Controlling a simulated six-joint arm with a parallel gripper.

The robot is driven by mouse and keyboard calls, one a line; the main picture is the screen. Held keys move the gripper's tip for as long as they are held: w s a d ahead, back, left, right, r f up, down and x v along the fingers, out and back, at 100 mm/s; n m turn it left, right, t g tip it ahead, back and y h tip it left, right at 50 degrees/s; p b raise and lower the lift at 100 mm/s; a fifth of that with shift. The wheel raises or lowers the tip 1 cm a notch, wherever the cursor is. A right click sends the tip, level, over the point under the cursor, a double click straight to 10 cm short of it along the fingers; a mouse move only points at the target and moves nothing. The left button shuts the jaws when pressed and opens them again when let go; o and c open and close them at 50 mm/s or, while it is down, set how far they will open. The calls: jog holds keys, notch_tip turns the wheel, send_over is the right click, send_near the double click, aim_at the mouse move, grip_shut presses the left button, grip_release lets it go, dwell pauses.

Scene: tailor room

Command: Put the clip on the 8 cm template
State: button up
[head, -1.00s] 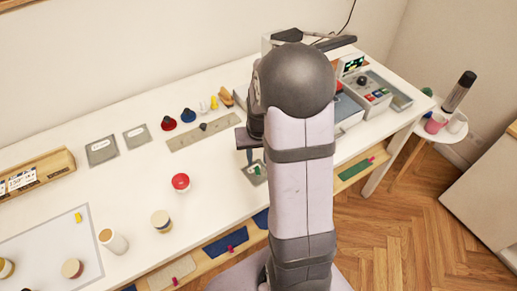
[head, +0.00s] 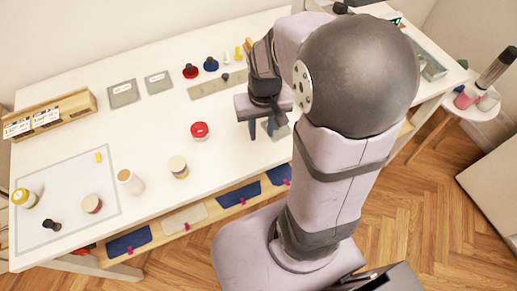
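Two flat grey squares with white labels, which look like templates, lie at the back of the white table: one at the left (head: 123,94) and one to its right (head: 158,83). The label text is too small to read, so I cannot tell which is 8 cm. My gripper (head: 262,128) points down over the table, right of the red-lidded tin. Its two fingers look apart, with nothing visible between them. Part of another grey piece (head: 282,132) shows beside the fingers, mostly hidden by my arm. I cannot make out the clip for certain.
A red-lidded tin (head: 200,131), spools (head: 178,167) and a white cylinder (head: 130,181) stand mid-table. A grey ruler (head: 205,90) lies behind, near red and blue knobbed pieces. A wooden box (head: 50,113) is at the left. Fabric pieces lie on the shelf below the front edge.

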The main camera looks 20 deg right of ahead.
jog(key=s+a+f+n, duration=0.1)
jog(key=s+a+n, duration=0.1)
jog(key=s+a, duration=0.3)
jog(key=s, duration=0.2)
jog(key=shift+s+a+f+g, duration=0.15)
jog(key=shift+s+a+g, duration=0.15)
jog(key=shift+g, duration=0.1)
